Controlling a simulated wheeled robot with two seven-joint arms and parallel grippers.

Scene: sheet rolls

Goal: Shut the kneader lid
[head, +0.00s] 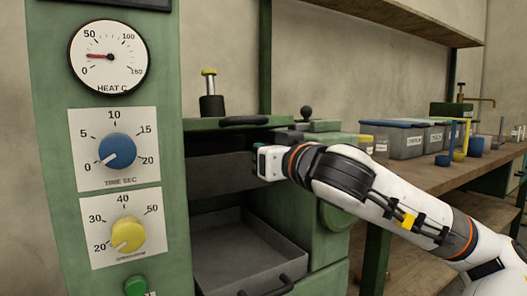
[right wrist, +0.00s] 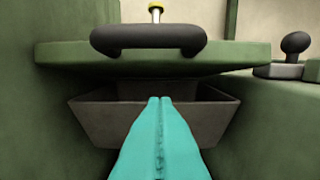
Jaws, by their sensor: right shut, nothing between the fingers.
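The green kneader lid (head: 205,125) shows nearly edge-on in the head view, with a black bar handle (head: 245,121) at its front. In the right wrist view the lid (right wrist: 250,52) spans the upper part, with its handle (right wrist: 148,37) above the fingers. A grey trough (right wrist: 95,115) lies below the lid, with a dark gap between them. My right gripper (head: 259,163) is in front of the trough, below the handle. Its teal fingers (right wrist: 160,100) are shut and empty, apart from the handle in the picture. My left gripper is not in view.
A green panel with a gauge (head: 109,57), a blue knob (head: 117,151) and a yellow knob (head: 127,234) stands at left. A grey drawer (head: 235,245) is below the trough. A black ball knob (right wrist: 295,43) stands right of the lid. Bins (head: 405,142) sit on the bench.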

